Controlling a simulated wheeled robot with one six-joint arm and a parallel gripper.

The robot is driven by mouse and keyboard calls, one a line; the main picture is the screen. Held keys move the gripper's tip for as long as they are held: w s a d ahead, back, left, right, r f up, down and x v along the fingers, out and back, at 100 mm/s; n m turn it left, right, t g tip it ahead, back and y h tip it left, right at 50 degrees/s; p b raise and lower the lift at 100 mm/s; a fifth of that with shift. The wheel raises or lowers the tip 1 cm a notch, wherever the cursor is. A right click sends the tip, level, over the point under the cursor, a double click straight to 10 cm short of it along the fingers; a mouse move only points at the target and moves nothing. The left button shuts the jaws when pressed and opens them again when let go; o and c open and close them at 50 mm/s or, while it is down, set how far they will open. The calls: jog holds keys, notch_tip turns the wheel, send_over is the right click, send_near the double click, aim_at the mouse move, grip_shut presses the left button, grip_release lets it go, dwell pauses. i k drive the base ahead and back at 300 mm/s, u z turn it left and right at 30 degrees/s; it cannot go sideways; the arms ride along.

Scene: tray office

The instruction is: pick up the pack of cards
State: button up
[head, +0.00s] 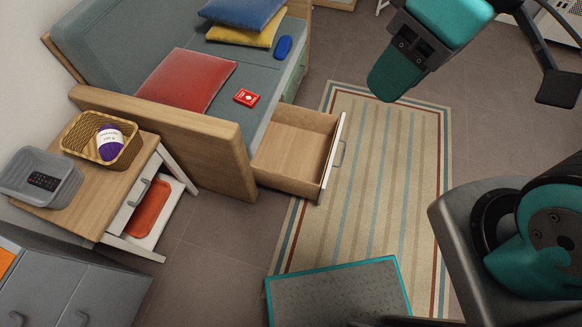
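A small red pack of cards (246,97) with a white mark lies flat on the grey-green sofa seat (262,75), near the seat's front edge and in front of a red cushion. It is fully visible with nothing on top of it. My teal arm links show at the upper right and lower right, well away from the pack. I cannot make out my gripper's fingers in this view.
A wooden drawer (297,150) stands open from the sofa base. A blue oval object (283,47) and the red cushion (187,80) are on the seat. A side table (90,190) holds a basket (76,131) and grey bin (40,178). The striped rug (365,180) has open room.

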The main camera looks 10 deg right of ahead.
aim_at(246, 97)
jog(key=u, duration=1.25)
jog(key=k, duration=0.9)
jog(key=z, duration=0.5)
jog(key=i, duration=0.65)
jog(key=u, duration=1.1)
jog(key=i, duration=1.35)
jog(key=z, duration=0.5)
